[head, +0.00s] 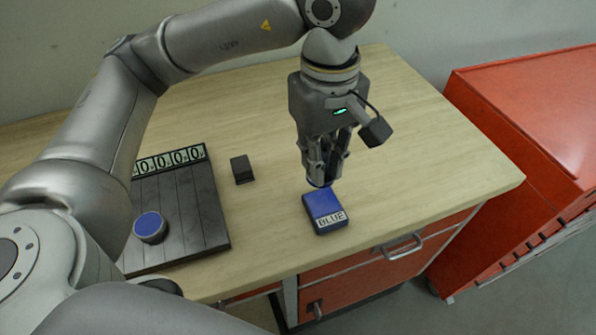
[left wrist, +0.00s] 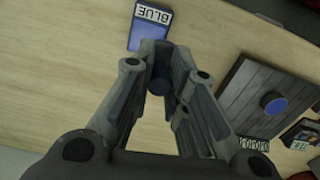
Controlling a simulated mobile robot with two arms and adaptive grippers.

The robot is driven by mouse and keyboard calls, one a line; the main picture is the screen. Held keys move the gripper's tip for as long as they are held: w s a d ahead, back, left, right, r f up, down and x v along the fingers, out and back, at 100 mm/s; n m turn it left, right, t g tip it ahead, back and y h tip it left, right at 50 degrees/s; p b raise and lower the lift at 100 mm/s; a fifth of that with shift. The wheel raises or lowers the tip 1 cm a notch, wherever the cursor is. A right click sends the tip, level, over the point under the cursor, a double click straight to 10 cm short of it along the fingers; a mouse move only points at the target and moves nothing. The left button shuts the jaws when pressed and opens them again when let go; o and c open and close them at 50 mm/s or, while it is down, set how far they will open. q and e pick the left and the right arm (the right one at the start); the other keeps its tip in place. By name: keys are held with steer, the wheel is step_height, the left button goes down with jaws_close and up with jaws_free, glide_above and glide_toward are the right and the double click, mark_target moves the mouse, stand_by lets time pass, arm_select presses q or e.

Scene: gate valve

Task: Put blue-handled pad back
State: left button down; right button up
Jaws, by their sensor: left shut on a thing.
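My left gripper (head: 322,180) points down above the table's right part and is shut on a small dark-blue piece. That piece shows between the fingertips in the left wrist view (left wrist: 160,84) as a rounded blue end; the fingers hide most of it, so I cannot tell its full shape. A blue block labelled BLUE (head: 322,205) lies just below the fingertips, and it also shows in the left wrist view (left wrist: 146,35). I cannot tell whether the held piece touches it. My right gripper is not in view.
A dark slatted board (head: 185,205) with a round blue knob (head: 150,226) and a row of zeros lies at the left. A small black block (head: 242,169) stands between board and gripper. A red cabinet (head: 530,130) stands beyond the table's right edge. The table behind is clear.

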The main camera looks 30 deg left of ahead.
arm_select(q)
steer(key=shift+s+d+r+n, duration=0.15)
steer(key=shift+r+n, duration=0.15)
steer(key=shift+n, duration=0.2)
steer(key=w+a+f+p, duration=0.1)
steer(key=w+a+f, duration=0.3)
steer(key=w+a+f+p, duration=0.2)
steer(key=w+a+f, duration=0.2)
steer(key=w+a, duration=0.1)
steer(key=shift+w+f, duration=0.1)
steer(key=shift+f, duration=0.1)
steer(key=shift+w+a+f, duration=0.2)
steer(key=shift+w+f, duration=0.05)
steer(key=shift+f, duration=0.15)
step_height(320, 180, down, 3)
steer(key=shift+w+a+f+p, duration=0.15)
steer(key=shift+p, duration=0.25)
steer(key=shift+f, duration=0.2)
steer(key=shift+f+b, duration=0.2)
steer(key=shift+b, duration=0.15)
steer(key=c, duration=1.5)
jaws_free()
steer(key=shift+r, duration=0.1)
steer(key=shift+o, duration=0.3)
